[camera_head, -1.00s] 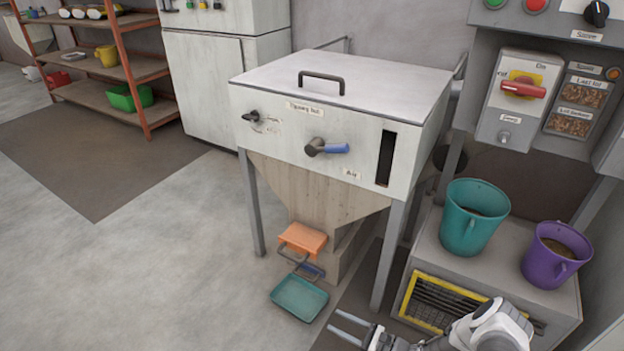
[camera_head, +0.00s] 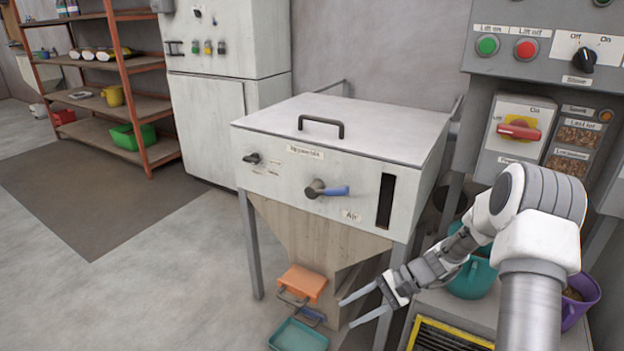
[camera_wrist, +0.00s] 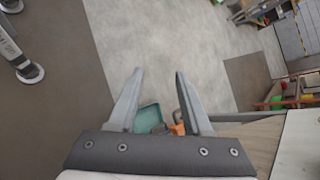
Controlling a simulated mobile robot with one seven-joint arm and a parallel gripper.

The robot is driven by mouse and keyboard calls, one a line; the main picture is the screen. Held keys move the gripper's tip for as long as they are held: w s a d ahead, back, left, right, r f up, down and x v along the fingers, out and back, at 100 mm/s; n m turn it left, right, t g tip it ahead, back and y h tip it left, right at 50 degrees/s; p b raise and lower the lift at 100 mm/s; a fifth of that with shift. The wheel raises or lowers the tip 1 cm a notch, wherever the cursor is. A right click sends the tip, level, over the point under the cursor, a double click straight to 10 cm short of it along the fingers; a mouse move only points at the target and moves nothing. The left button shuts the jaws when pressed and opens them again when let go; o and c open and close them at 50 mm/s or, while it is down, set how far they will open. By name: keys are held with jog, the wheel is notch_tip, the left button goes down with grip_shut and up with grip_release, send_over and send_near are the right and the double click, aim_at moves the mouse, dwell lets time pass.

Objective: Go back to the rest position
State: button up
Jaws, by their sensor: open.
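My gripper (camera_head: 362,306) is open and empty in the head view, in front of the hopper's right front leg and right of the orange chute flap. Its fingers point left. In the wrist view my gripper (camera_wrist: 157,95) shows both fingers spread, with floor beyond and nothing between them but a distant teal tray (camera_wrist: 149,117) and an orange part. My arm rises at the right and hides part of the teal bucket (camera_head: 472,280) and the purple bucket (camera_head: 580,302).
The white hopper (camera_head: 300,185) with lid handle and blue-handled valve (camera_head: 327,190) stands at the centre. The teal tray (camera_head: 298,336) lies below the orange flap (camera_head: 303,282). A control panel (camera_head: 545,50) is at right, a shelf (camera_head: 112,90) at back left. Floor at left is clear.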

jog(key=s+d+r+n+t+h, duration=0.2)
jog(key=s+r+n+t+h, duration=0.3)
jog(key=s+r, duration=0.75)
jog(key=s+d+r+n+t+h, duration=0.2)
jog(key=s+r+n+h, duration=0.3)
jog(key=s+r, duration=0.75)
notch_tip(320, 180, up, 31)
jog(key=w+m+h+p, duration=0.1)
jog(key=w+p, duration=0.1)
jog(key=p, duration=2.6)
jog(key=shift+w+r, duration=0.2)
jog(key=shift+w, duration=0.05)
